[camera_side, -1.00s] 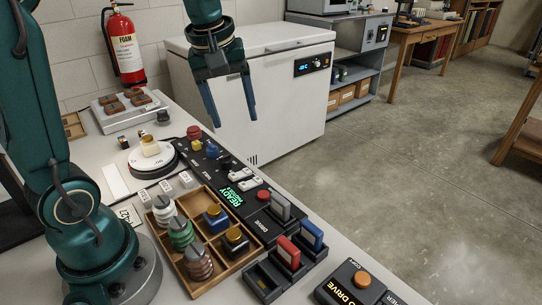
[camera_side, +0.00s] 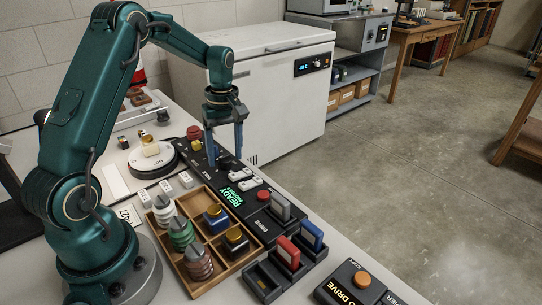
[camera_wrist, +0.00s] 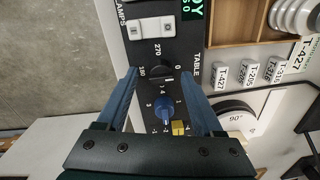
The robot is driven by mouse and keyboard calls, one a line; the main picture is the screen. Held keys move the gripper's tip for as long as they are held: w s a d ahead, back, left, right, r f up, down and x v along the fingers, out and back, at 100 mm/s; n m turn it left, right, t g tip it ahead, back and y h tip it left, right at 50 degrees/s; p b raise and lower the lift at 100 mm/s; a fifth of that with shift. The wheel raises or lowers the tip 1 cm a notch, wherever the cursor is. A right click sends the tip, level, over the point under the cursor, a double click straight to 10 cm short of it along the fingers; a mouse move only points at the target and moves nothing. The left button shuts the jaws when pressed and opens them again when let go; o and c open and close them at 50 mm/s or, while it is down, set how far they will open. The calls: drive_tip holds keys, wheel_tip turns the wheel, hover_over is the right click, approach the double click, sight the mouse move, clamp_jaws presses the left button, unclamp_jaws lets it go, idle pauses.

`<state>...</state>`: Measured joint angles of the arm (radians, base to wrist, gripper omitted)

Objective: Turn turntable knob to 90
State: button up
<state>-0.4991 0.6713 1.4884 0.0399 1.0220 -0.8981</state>
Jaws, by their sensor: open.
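The black control panel (camera_wrist: 192,50) carries a dark round turntable knob (camera_wrist: 162,72), labelled TABLE, with 0, 180 and 270 printed around it. Its exact pointer setting is hard to read. My gripper (camera_wrist: 160,74) is open, its blue fingers either side of this knob, with gaps showing. In the side view my gripper (camera_side: 225,160) points down over the panel; whether the tips touch it is unclear. The round white turntable (camera_wrist: 238,118) shows a 90° mark on its side; in the side view a small cream object stands on it.
Close to the knob are a blue knob (camera_wrist: 164,108), a yellow knob (camera_wrist: 181,128) and white lamp switches (camera_wrist: 151,29). A green READY display (camera_side: 237,195) and a wooden divided tray (camera_side: 191,281) with spools lie nearer the front. A white freezer (camera_side: 270,100) stands behind.

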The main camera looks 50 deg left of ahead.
drive_tip(key=shift+f, duration=0.35)
clamp_jaws()
drive_tip(key=shift+m, duration=0.3)
